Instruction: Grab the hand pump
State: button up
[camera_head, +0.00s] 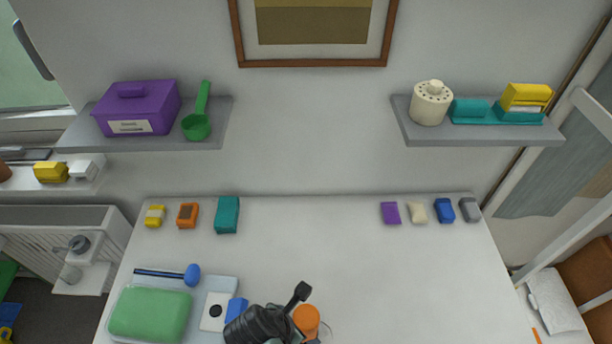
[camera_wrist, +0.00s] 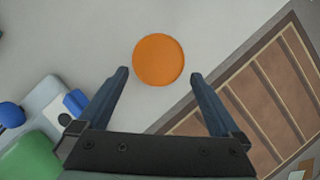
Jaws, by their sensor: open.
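An orange round-topped thing (camera_head: 306,319) stands on the white table, partly hidden by my dark gripper and arm in the head view. In the wrist view its plain orange disc (camera_wrist: 158,60) lies between and just beyond the tips of my open gripper (camera_wrist: 158,76). The fingers stand one to each side of it, and nothing is held. From above I cannot tell for sure that this is the hand pump. A blue bulb on a dark rod (camera_head: 192,275) lies to the left; the bulb also shows in the wrist view (camera_wrist: 11,115).
Left of my gripper, a pale tray (camera_head: 226,285) bears a green block (camera_head: 150,314) and a white card (camera_head: 214,311). Small coloured items line the table's back edge. Two wall shelves (camera_head: 220,123) (camera_head: 405,128) hold boxes and tools.

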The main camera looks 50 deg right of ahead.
jog(key=shift+x, duration=3.15)
jog(key=shift+w+d, duration=0.1)
jog(key=shift+w, duration=0.05)
grip_shut()
